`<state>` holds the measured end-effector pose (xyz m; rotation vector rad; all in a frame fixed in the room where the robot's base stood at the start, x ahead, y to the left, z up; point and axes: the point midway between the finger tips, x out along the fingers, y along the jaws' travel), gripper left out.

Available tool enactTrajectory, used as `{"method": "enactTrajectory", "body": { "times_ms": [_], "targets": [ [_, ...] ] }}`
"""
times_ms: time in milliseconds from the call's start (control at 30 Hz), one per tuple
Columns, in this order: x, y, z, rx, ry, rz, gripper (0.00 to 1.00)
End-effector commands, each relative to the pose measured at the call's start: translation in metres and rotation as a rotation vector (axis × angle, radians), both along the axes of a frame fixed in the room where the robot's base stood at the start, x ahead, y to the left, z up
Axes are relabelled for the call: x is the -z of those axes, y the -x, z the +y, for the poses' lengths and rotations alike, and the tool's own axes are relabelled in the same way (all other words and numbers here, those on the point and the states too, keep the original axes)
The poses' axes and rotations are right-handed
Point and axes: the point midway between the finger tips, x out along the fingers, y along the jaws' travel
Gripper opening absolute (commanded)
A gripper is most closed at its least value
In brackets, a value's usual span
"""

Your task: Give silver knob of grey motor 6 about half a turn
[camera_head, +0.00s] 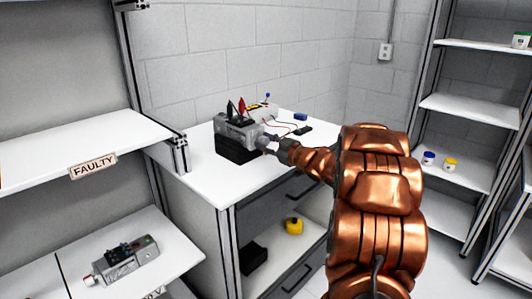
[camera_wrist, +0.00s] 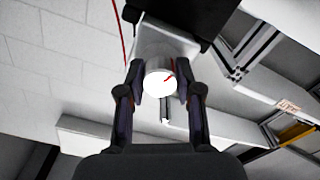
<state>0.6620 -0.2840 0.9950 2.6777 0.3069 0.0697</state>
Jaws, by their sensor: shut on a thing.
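A grey motor (camera_head: 238,130) sits on a black block (camera_head: 237,151) on the white workbench. In the head view my gripper (camera_head: 272,144) reaches its right end, and the knob there is mostly hidden by my gripper. In the wrist view the knob's round end face (camera_wrist: 158,83) looks bright white with a small red mark at its upper right. My gripper's two fingers (camera_wrist: 159,84) are closed on the left and right sides of the knob. The motor's grey body (camera_wrist: 160,42) shows behind it. I cannot read a number on the motor.
Red and black plugs (camera_head: 236,108) stand up from the motor, with wires on the bench (camera_head: 200,180) behind. A blue box (camera_head: 301,117) and a dark item (camera_head: 303,130) lie there too. Another grey motor (camera_head: 119,262) lies on the lower left shelf, below the FAULTY label (camera_head: 93,166).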

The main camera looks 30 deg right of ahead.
Motion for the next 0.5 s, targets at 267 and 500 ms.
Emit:
{"method": "enactTrajectory", "body": {
  "times_ms": [267, 500],
  "targets": [
    [0.0038, 0.0002, 0.0000, -0.001, 0.170, -0.039, 0.00],
    [0.0021, -0.0001, 0.0007, -0.003, 0.245, -0.056, 0.00]
  ]
}}
